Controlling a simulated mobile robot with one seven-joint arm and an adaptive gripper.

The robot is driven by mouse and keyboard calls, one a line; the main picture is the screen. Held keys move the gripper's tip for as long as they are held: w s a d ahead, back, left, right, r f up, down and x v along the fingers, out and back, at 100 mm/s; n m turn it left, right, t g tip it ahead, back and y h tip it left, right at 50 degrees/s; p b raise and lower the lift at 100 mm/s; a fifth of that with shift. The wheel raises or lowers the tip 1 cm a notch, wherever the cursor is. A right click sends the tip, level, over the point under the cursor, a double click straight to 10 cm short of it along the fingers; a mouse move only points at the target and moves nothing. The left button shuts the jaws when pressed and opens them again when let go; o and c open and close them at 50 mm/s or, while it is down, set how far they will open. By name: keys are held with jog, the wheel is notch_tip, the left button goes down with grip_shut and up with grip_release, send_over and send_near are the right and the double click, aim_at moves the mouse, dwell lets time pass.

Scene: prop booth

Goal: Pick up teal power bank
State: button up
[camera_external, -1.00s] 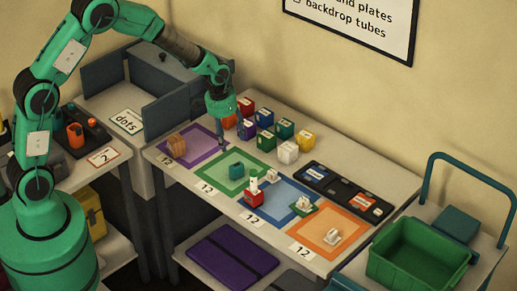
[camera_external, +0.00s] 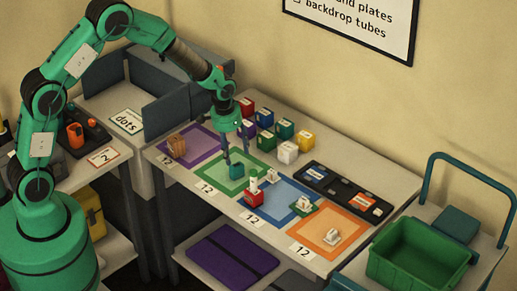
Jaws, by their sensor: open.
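The teal power bank (camera_external: 236,171) appears as a small teal block standing on the green-bordered square (camera_external: 211,186) of the table. My gripper (camera_external: 236,159) points down just above it, with its dark fingers apart near the block's top. The gripper is open and holds nothing. Whether the fingers reach down beside the block or stay above it I cannot tell at this size.
A red box with a white top piece (camera_external: 254,198) stands close in front and to the right. A brown item (camera_external: 176,144) stands on the purple square. Several colored boxes (camera_external: 285,129) and a white cube (camera_external: 288,152) stand behind. A black tray (camera_external: 342,190) lies to the right.

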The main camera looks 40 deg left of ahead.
aim_at(238, 165)
jog(key=shift+w+f, duration=0.2)
jog(key=shift+f, duration=1)
jog(key=shift+w+f, duration=0.15)
jog(key=shift+f, duration=1)
jog(key=shift+f+b, duration=0.15)
jog(key=shift+b, duration=0.15)
jog(key=shift+w+d+f+b, duration=0.1)
jog(key=shift+w+f+b, duration=0.05)
jog(key=shift+f, duration=0.65)
jog(key=shift+w+d+f+b, duration=0.1)
jog(key=shift+f+b, duration=0.05)
jog(key=shift+f, duration=0.7)
jog(key=shift+w+f+b, duration=0.15)
jog(key=shift+f, duration=0.65)
jog(key=c, duration=1.4)
jog(key=shift+o, duration=0.2)
jog(key=shift+r, duration=0.15)
